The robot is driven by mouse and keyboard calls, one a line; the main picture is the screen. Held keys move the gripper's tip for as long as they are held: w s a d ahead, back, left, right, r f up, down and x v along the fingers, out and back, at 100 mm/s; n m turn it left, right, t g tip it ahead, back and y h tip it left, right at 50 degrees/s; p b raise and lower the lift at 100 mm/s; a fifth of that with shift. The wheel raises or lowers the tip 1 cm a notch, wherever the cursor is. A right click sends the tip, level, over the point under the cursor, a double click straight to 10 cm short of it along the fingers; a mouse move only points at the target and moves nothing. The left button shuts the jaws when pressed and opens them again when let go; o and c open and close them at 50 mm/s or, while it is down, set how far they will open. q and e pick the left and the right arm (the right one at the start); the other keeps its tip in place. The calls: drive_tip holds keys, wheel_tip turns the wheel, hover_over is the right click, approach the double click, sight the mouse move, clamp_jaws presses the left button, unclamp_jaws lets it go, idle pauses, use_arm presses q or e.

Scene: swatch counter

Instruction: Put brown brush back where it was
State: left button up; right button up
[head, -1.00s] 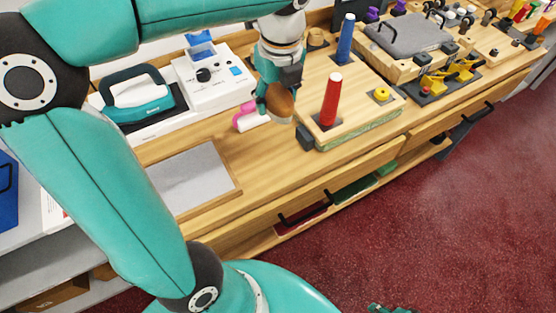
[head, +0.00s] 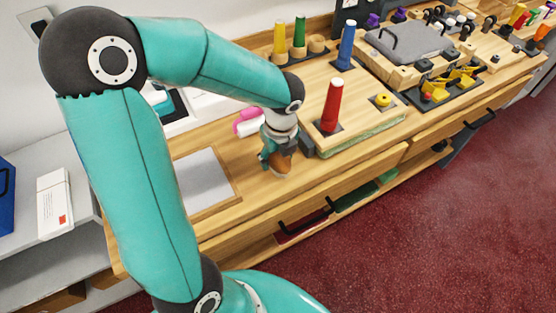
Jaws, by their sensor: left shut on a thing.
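My left gripper (head: 276,163) is low over the wooden counter, between the framed grey panel and the wooden board with the upright red handle. It is shut on the brown brush (head: 285,161), whose brown body shows beside the fingers with a pale end pointing down. Part of the brush is hidden by the gripper, and I cannot tell whether its lower end touches the counter. My right gripper is out of view.
A pink and white item (head: 246,122) lies just behind the gripper. The board's red handle (head: 332,104) and blue handle (head: 346,46) stand to the right. The framed grey panel (head: 203,181) lies left. Bare counter (head: 245,195) shows in front.

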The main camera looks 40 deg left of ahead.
use_arm(q)
drive_tip(key=shift+f, duration=0.9)
drive_tip(key=shift+f, duration=0.15)
drive_tip(key=o, duration=1.2)
